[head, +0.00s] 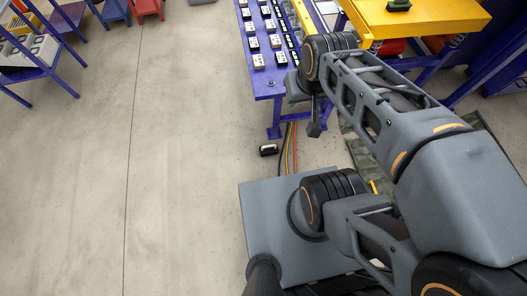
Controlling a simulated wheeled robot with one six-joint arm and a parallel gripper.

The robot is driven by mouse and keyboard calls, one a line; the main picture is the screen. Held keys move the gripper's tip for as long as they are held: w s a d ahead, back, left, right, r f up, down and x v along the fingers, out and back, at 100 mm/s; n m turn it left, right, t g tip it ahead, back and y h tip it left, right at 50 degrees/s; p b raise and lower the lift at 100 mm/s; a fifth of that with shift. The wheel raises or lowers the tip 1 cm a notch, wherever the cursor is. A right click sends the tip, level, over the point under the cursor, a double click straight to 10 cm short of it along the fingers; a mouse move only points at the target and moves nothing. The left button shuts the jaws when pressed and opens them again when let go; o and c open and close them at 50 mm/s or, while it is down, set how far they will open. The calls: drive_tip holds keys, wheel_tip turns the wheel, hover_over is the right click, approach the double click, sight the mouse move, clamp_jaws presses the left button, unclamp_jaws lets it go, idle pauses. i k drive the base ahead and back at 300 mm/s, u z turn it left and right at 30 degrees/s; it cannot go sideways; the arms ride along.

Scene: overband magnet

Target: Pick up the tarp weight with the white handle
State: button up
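A small black block with a white edge or handle (268,150) lies on the floor, just left of the cables and in front of the blue bench; it looks like the tarp weight. My gripper (315,127) hangs from my arm's end to the right of the block and higher in the picture, apart from it. Only a dark finger part shows, seen from above, so its opening is hidden. I see nothing held in it. Part of a dark green tarp (488,128) lies on the floor at right, mostly hidden behind my arm.
A blue bench (267,88) with rows of small black and white devices stands ahead. Orange and dark cables (289,150) run down to the floor beside the block. A yellow platform (437,17) is at upper right, a blue shelf (50,60) at upper left. The left floor is clear.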

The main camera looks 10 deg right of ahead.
sight(271, 149)
drive_tip(key=i, duration=0.5)
drive_tip(key=u, duration=1.8)
